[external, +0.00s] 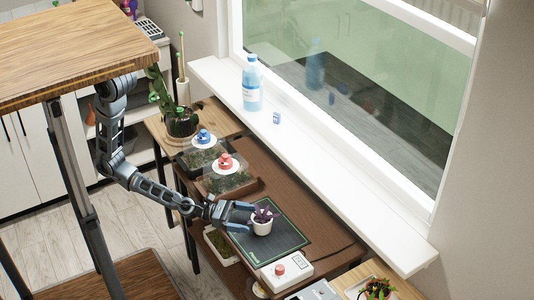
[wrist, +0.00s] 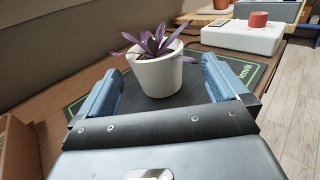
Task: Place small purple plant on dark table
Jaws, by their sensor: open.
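The small purple plant (external: 262,220) stands upright in a white pot on a dark mat with a green border (external: 290,238), on the dark brown table (external: 333,252). In the wrist view the plant's white pot (wrist: 158,75) is straight ahead, between and a little beyond the blue fingertips. My gripper (external: 243,215) is open, low over the mat, with its fingers on either side of the pot's near side. In the wrist view my gripper (wrist: 162,88) shows a gap between each finger and the pot.
A white box with a red button (external: 287,270) stands beside the mat. Planter trays (external: 226,180) with red and blue knobs are on the other side. A blue bottle (external: 251,84) and a small blue item (external: 277,118) are on the white windowsill (external: 330,150). A leafy plant (external: 181,122) stands farther back.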

